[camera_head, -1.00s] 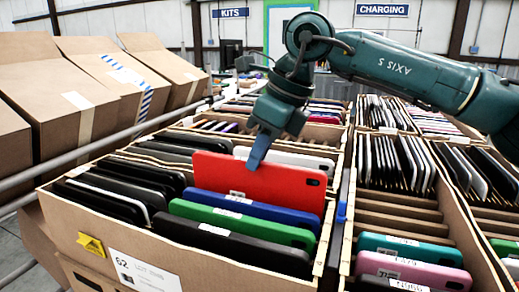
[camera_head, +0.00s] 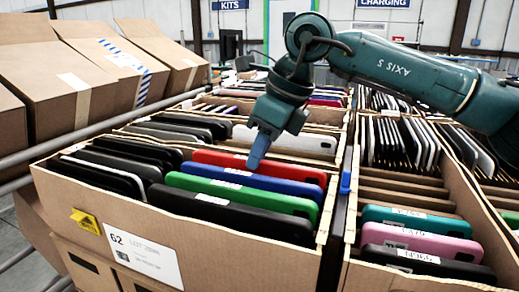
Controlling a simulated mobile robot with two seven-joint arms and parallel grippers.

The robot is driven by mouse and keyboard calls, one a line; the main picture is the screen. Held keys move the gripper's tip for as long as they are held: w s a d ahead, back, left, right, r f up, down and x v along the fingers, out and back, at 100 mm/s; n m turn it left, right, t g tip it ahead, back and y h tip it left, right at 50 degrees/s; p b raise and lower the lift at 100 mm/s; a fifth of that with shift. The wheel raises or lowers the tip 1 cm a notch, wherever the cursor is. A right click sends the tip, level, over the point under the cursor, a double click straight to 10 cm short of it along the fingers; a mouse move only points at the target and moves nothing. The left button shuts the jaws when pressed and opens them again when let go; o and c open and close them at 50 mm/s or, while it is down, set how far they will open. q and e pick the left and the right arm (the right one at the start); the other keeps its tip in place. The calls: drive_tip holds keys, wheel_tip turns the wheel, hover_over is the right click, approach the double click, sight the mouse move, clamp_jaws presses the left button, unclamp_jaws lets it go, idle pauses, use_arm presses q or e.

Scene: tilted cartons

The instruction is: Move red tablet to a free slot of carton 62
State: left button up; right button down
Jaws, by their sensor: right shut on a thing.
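The red tablet (camera_head: 290,171) sits low in carton 62 (camera_head: 225,258), with only its upper edge strip showing. It stands in the right-hand column, just behind a blue tablet (camera_head: 240,181). Its lower part is hidden behind the blue tablet. My right gripper (camera_head: 256,160) points down over the red tablet and is shut on its top edge. The fingertips partly cover it. Carton 62 has a white label with its number on the front. My left gripper is not in view.
A green tablet (camera_head: 240,194) and a black one (camera_head: 230,214) stand in front of the blue one. A light grey tablet (camera_head: 290,140) stands behind the red one. Dark tablets fill the left column. Another carton with pink and teal tablets stands at the right.

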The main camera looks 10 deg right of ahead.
drive_tip(key=shift+f+b, duration=0.25)
drive_tip(key=shift+b, duration=0.05)
idle(0.8)
idle(0.3)
drive_tip(key=c, duration=1.3)
unclamp_jaws()
drive_tip(key=shift+c, duration=0.2)
drive_tip(key=shift+f, duration=0.1)
drive_tip(key=shift+d+r, duration=0.1)
drive_tip(key=shift+r, duration=0.25)
drive_tip(key=v, duration=1.2)
drive_tip(key=shift+s+r, duration=0.25)
drive_tip(key=shift+r, duration=0.05)
drive_tip(key=shift+d+p, duration=0.1)
drive_tip(key=shift+p, duration=0.2)
